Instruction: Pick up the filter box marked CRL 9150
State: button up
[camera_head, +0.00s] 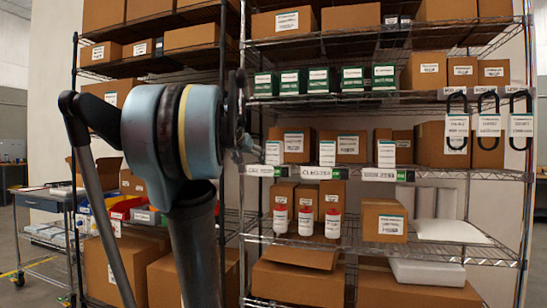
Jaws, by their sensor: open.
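The lettering on the boxes is too small to read, so I cannot tell which one is marked CRL 9150. Candidates on the wire rack include a row of green-and-white boxes (318,80) on the upper shelf. Narrow white-fronted items (327,153) stand on the middle shelf among brown cartons (297,146). My gripper (247,147) shows only partly, beyond my large blue-grey arm joint, in front of the left end of the middle shelf. It looks open, with nothing seen held in it. My arm hides part of the rack.
White bottles with red caps (306,222) and a labelled carton (384,220) stand on the lower shelf. Black loops with white tags (488,122) hang at the right. A cart (45,200) stands at the left. The rack's wire shelf edges (440,174) and posts bound the openings.

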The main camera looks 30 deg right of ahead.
jog(key=m+h, duration=0.1)
send_near(273, 150)
jog(key=shift+t+h, duration=0.3)
jog(key=shift+t, duration=0.1)
jog(key=x, duration=0.7)
jog(key=shift+a+f, duration=0.1)
jog(key=shift+f, duration=0.3)
jog(key=shift+r+x, duration=0.25)
jog(key=shift+x, duration=1.3)
jog(key=shift+r+x, duration=0.2)
jog(key=shift+x, duration=1.35)
jog(key=shift+w, duration=0.15)
jog(key=c, duration=1.5)
